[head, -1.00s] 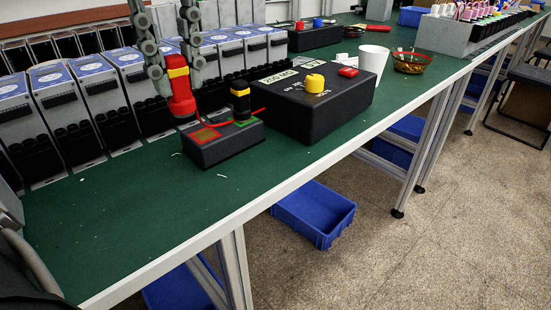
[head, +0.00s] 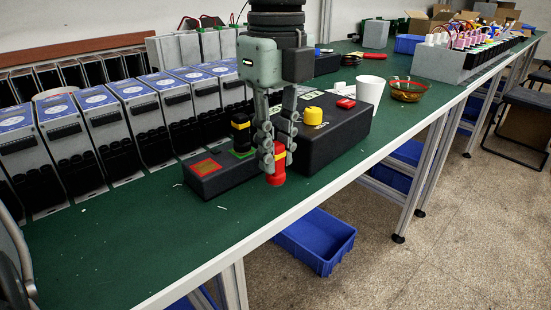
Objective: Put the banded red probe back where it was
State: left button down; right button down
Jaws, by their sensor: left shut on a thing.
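The banded red probe (head: 275,180) is red with a yellow band, in the head view in front of the black box with the yellow knob. My left gripper (head: 274,155) is shut on it from above, and its fingers hide part of the probe. The probe hangs upright, its lower end low near the green table top; I cannot tell if it touches. To its left is a small black block (head: 222,182). A red-rimmed square (head: 205,167) on the block's left end is bare. A black probe with a yellow band (head: 241,135) stands on its green square. My right gripper is not in view.
The large black box (head: 335,137) with a yellow knob (head: 313,115) stands right behind the probe. A white cup (head: 370,92) and an amber bowl (head: 408,91) are farther right. Grey units (head: 110,125) line the back. The table's left front (head: 120,240) is clear.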

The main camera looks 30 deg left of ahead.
pick_arm(q)
notch_tip(320, 180, down, 2)
jog(key=shift+f, duration=0.1)
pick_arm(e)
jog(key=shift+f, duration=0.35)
pick_arm(q)
jog(key=shift+f, duration=0.15)
jog(key=c, duration=1.8)
grip_release()
jog(key=shift+c, duration=0.2)
jog(key=o, duration=0.4)
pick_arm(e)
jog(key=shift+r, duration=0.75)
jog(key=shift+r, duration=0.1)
